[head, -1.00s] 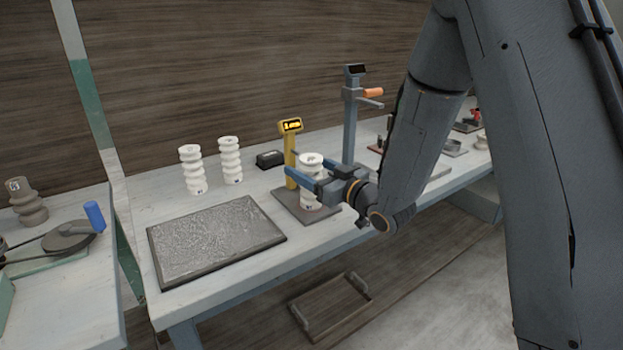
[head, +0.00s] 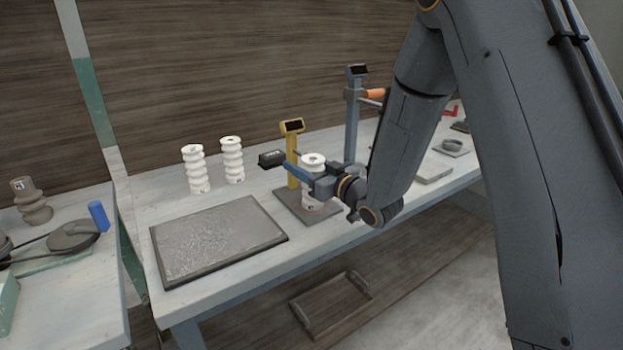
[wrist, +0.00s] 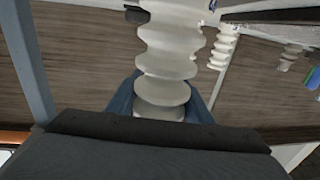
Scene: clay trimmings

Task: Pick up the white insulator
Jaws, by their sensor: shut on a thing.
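A white ribbed insulator (head: 312,197) stands upright on the grey base plate of the yellow-posted gauge. My gripper (head: 306,176) is shut on it, with its blue fingers around the upper part. In the wrist view the same insulator (wrist: 167,65) fills the middle, and the blue fingers (wrist: 165,101) show at both its sides. Two more white insulators, one on the left (head: 195,168) and one on the right (head: 232,160), stand upright at the back of the table, left of the gauge. I cannot tell whether the held insulator touches the plate.
The yellow gauge (head: 292,150) stands close behind the held insulator. A dark textured slab (head: 218,240) lies at the front left. A small black box (head: 271,159) sits behind. A grey stand with an orange handle (head: 353,115) rises to the right. A brown insulator (head: 33,203) stands on the left table.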

